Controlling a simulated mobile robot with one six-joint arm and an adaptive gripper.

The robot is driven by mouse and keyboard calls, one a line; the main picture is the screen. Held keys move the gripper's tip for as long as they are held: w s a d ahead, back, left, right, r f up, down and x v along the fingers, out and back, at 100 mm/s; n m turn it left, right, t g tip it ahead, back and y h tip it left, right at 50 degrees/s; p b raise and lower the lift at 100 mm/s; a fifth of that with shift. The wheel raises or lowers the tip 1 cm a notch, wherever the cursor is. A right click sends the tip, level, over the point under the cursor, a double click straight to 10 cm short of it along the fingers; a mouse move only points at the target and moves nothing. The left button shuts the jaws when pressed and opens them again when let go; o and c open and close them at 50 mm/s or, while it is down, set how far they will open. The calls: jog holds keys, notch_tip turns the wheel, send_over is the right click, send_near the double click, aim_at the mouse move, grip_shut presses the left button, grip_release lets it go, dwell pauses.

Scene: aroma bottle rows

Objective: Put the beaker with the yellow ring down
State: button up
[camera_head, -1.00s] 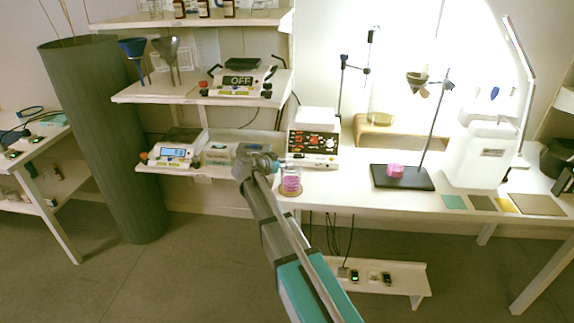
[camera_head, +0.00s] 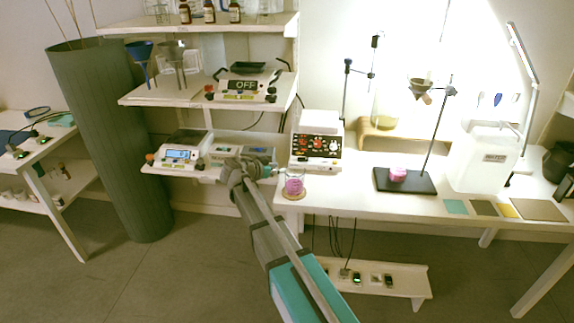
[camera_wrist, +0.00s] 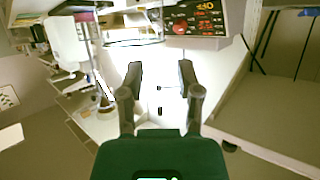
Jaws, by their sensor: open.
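A clear beaker with pink contents (camera_head: 294,187) stands upright on a round tan coaster (camera_head: 290,196) at the left end of the white table. I cannot make out a yellow ring on it at this size. My gripper (camera_head: 272,171) is just left of this beaker in the head view, with a small gap seeming to lie between them.
A white device with a red display (camera_head: 317,142) stands behind the beaker. A black stand base (camera_head: 420,184) with a pink item (camera_head: 398,174) is to the right. Shelves with scales (camera_head: 180,152) are at left. The table front between beaker and stand is clear.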

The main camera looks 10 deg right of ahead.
jog(key=p+v, duration=0.1)
jog(key=v, duration=0.5)
jog(key=shift+p, duration=0.35)
jog(key=s+d+f+n+g+y, duration=0.45)
jog(key=s+d+f, duration=0.4)
jog(key=s, duration=0.35)
jog(key=s+d+f+n+g+y, duration=0.1)
jog(key=s+f+n+g+y, duration=0.2)
jog(key=s, duration=1)
jog(key=n+y, duration=0.3)
jog(key=n, duration=0.1)
jog(key=shift+y, duration=0.35)
jog(key=shift+s, duration=0.15)
notch_tip(320, 180, up, 15)
jog(key=p, duration=1.4)
jog(key=shift+f+p, duration=0.15)
jog(key=shift+p, duration=0.25)
